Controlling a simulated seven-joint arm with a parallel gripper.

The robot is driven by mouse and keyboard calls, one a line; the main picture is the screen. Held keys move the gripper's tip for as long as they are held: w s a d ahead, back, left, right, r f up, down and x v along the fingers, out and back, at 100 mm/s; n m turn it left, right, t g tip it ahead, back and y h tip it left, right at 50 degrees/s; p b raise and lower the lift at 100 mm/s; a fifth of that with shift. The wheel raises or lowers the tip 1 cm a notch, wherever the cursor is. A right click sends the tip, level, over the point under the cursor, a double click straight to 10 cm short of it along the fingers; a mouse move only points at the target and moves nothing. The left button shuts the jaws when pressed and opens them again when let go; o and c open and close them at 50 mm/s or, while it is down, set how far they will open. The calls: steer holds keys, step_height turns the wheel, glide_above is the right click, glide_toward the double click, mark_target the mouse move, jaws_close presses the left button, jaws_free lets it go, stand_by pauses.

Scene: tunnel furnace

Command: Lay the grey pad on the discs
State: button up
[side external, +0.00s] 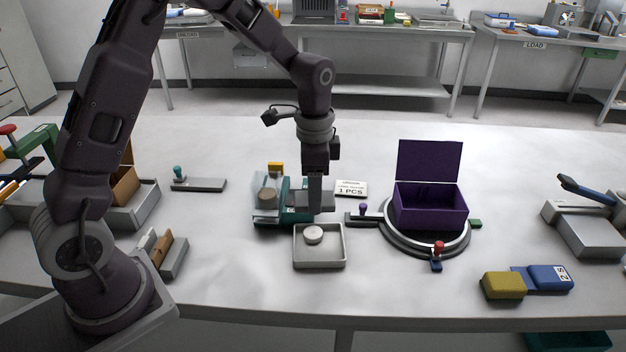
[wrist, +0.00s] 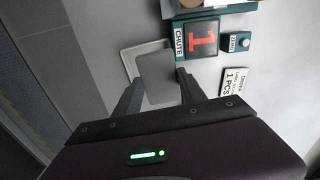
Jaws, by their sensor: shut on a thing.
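My gripper (side external: 315,208) is above the far edge of a shallow grey tray (side external: 296,262), in front of the teal machine. It is shut on the grey pad (side external: 328,199). In the wrist view the pad (wrist: 157,78) lies between the two fingers (wrist: 160,77) and covers most of the tray (wrist: 128,62). A pale round disc (side external: 313,233) sits in the tray, with clear space around it. Its stack height is hard to tell, and it is hidden behind the pad in the wrist view.
The teal machine (side external: 265,217) stands close behind and left of the tray, with a red 1 display (wrist: 202,40). An order card (side external: 351,188) lies behind. A purple open box (side external: 430,207) stands on a round turntable (side external: 398,243) at right. The table front is clear.

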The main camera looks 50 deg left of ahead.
steer(key=shift+f, duration=2.65)
steer(key=shift+f, duration=0.4)
steer(key=o, duration=0.9)
steer(key=shift+r, duration=4.05)
